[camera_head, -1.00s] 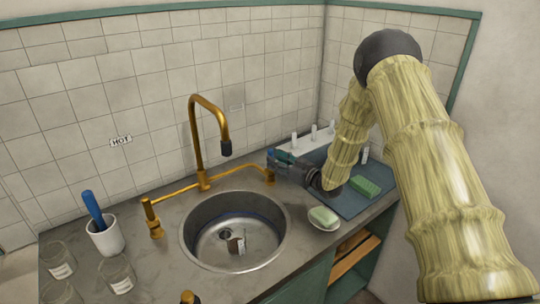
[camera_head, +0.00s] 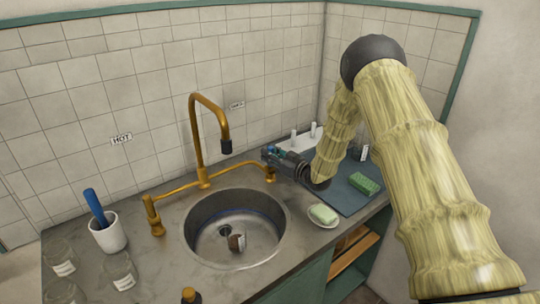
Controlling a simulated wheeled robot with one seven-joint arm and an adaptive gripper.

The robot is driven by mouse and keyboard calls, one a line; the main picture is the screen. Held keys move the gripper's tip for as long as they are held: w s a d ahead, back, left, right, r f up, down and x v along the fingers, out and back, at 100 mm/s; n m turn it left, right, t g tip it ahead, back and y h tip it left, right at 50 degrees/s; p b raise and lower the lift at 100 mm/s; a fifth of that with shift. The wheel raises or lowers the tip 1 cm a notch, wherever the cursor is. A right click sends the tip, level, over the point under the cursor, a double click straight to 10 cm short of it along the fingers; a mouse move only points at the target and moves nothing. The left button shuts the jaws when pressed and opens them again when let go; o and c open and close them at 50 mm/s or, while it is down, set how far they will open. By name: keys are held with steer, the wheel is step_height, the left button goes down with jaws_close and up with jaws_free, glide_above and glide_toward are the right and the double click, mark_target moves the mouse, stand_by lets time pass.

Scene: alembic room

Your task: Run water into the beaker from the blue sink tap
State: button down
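A brass gooseneck tap (camera_head: 207,118) rises behind the round sink (camera_head: 204,254), its dark spout end over the basin. One brass valve (camera_head: 153,215) stands left of it, below a sign reading HOT. A second brass valve (camera_head: 269,173) stands on the right. My gripper (camera_head: 270,156) is behind and beside this right valve; small blue and green parts show at its tip. Contact and finger opening are unclear. A small cup-like object (camera_head: 237,242) stands in the sink near the drain; I cannot tell if it is the beaker. Labelled glass beakers (camera_head: 121,270) stand at the front left.
A white cup (camera_head: 108,233) holds a blue-handled tool. A soap dish (camera_head: 323,216) with green soap sits right of the sink. A blue mat (camera_head: 349,201) with a green sponge (camera_head: 364,183) lies under my arm. A white peg rack (camera_head: 301,138) stands against the wall.

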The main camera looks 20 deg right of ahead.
steer(key=shift+s+f+b, duration=0.1)
steer(key=shift+f+b, duration=0.15)
steer(key=shift+b, duration=0.55)
steer(key=shift+s+d+t+y+b, duration=0.3)
steer(key=shift+t+b, duration=0.4)
steer(key=shift+b, duration=0.55)
steer(key=shift+s+r+n+t+y+b, duration=0.15)
steer(key=shift+s+n+t+y+b, duration=0.2)
steer(key=shift+b, duration=0.35)
steer(key=shift+w, duration=0.1)
steer(key=c, duration=1.3)
jaws_free()
